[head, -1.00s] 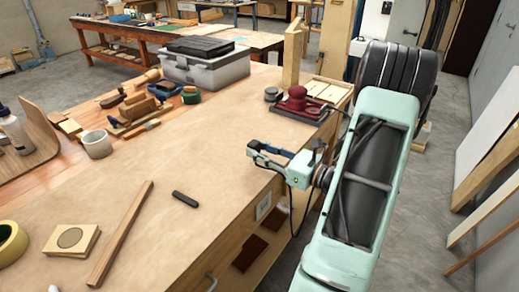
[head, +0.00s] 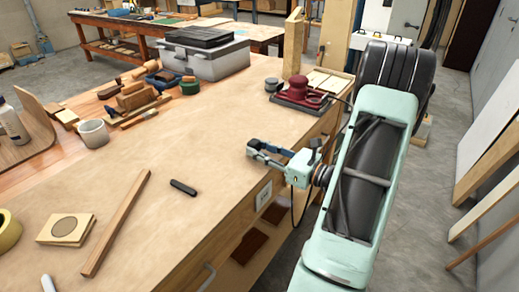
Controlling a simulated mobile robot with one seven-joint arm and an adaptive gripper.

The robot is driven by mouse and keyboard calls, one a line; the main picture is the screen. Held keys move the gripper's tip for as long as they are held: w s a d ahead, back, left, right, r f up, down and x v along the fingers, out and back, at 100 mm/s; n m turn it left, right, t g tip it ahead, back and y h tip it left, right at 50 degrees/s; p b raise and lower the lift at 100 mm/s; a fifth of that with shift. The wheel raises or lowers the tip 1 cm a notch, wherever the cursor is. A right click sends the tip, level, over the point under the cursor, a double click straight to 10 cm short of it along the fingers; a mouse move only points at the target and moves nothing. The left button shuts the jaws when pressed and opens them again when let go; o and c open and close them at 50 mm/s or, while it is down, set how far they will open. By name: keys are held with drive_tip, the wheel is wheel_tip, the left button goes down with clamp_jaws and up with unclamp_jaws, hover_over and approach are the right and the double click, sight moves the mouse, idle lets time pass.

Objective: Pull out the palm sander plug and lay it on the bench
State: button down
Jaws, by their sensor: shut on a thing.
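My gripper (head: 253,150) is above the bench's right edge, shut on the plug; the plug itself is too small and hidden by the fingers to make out. A dark cord (head: 303,205) hangs in a loop below the gripper beside the bench front. The white socket plate (head: 264,195) is on the bench front below the gripper, and nothing visible is in it. The dark red palm sander (head: 303,92) sits on a dark base at the bench's far right. The bench (head: 215,215) has a bare wooden top below and left of the gripper.
A black marker-like piece (head: 183,187), a wood strip (head: 116,222) and a square block (head: 66,229) lie on the near bench. A mug (head: 92,133), wooden planes (head: 135,98) and a grey bin (head: 205,57) stand farther back. The middle top is clear.

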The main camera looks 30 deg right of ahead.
drive_tip(key=shift+f, duration=0.35)
idle(0.3)
drive_tip(key=c, duration=1.5)
unclamp_jaws()
drive_tip(key=shift+s, duration=0.1)
drive_tip(key=v, duration=1.2)
